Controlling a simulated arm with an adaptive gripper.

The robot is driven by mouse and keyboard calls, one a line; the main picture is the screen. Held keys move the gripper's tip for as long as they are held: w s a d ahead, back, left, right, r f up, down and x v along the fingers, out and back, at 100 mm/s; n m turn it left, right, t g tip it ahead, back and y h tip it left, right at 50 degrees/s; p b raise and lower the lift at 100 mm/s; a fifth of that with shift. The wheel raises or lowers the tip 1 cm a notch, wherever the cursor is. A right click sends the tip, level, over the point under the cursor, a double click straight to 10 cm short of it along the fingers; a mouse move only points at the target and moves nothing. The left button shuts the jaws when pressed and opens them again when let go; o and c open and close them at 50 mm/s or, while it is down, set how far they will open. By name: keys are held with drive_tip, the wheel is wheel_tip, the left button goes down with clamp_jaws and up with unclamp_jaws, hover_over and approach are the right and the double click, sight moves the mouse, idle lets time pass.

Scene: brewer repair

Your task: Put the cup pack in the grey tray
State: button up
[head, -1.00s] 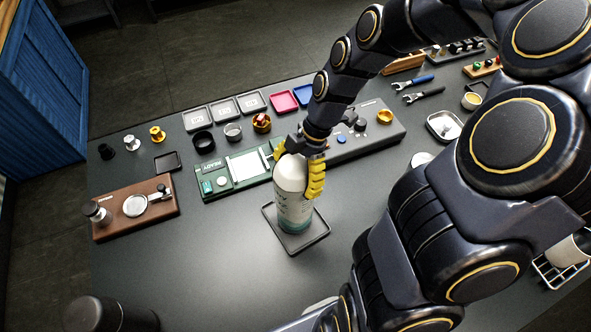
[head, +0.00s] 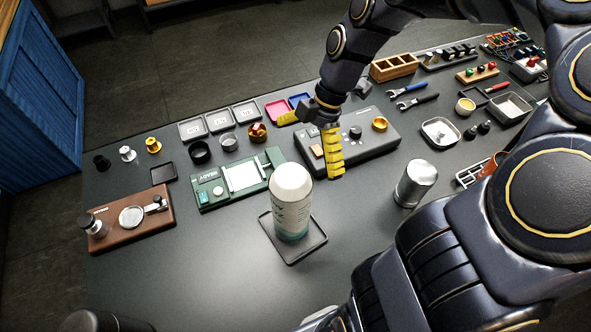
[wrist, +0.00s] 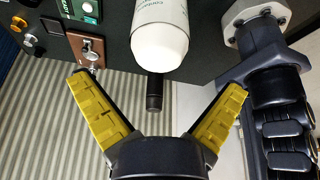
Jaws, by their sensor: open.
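The cup pack (head: 291,203), a white cylinder with a rounded top, dark lettering and a greenish base, stands upright in the shallow grey tray (head: 266,226) on the near middle of the table. In the wrist view the pack (wrist: 160,30) shows ahead at the top, apart from both fingers. My gripper (head: 309,147) has yellow fingers spread wide with nothing between them. It is behind and to the right of the pack, above the row of devices. The pack hides part of the tray's floor.
A green device (head: 237,178) and a grey device (head: 352,142) lie behind the pack. A brown board (head: 127,219) is at left, and a metal cylinder (head: 415,184) stands at right. The table front left of the tray is clear.

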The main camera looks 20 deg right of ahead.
drive_tip(key=s+a+r+m+h, duration=0.2)
drive_tip(key=s+a+r+m, duration=0.3)
drive_tip(key=s+r+m, duration=0.25)
drive_tip(key=s+f+m+h, duration=0.2)
drive_tip(key=s+m, duration=0.6)
drive_tip(key=m, duration=0.5)
drive_tip(key=shift+s+a+f+g, duration=0.35)
drive_tip(key=shift+a+f+g, duration=0.05)
drive_tip(key=shift+a+f, duration=0.05)
